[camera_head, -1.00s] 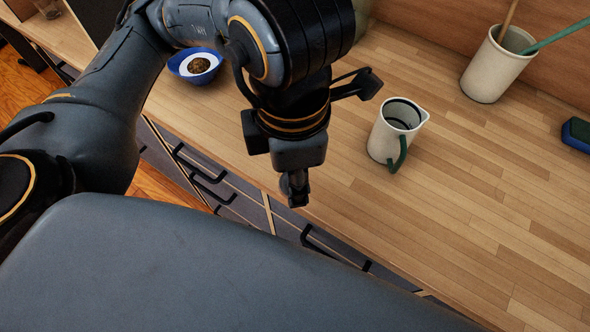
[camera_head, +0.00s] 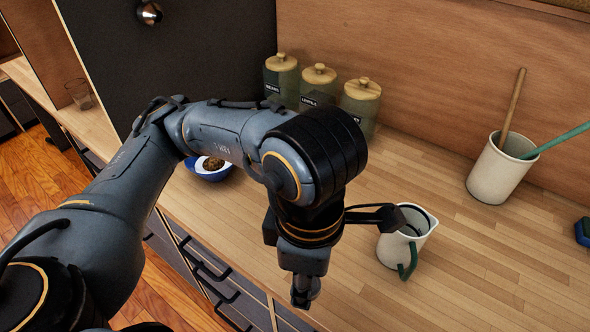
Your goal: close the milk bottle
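I cannot make out a milk bottle or a loose cap in this view. A white pitcher (camera_head: 399,249) with a dark green handle stands upright on the wooden counter, right of my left gripper. Its top is open. My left gripper (camera_head: 303,292) points down near the counter's front edge, apart from the pitcher. Its fingers show edge-on as one small dark shape, so their opening is hard to tell. Nothing is visible in them. My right gripper is not in view.
Several green jars (camera_head: 318,84) with wooden lids stand along the back wall. A blue bowl (camera_head: 211,176) with dark contents is partly behind my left arm. A white utensil crock (camera_head: 497,172) is at back right. A glass (camera_head: 80,94) stands far left.

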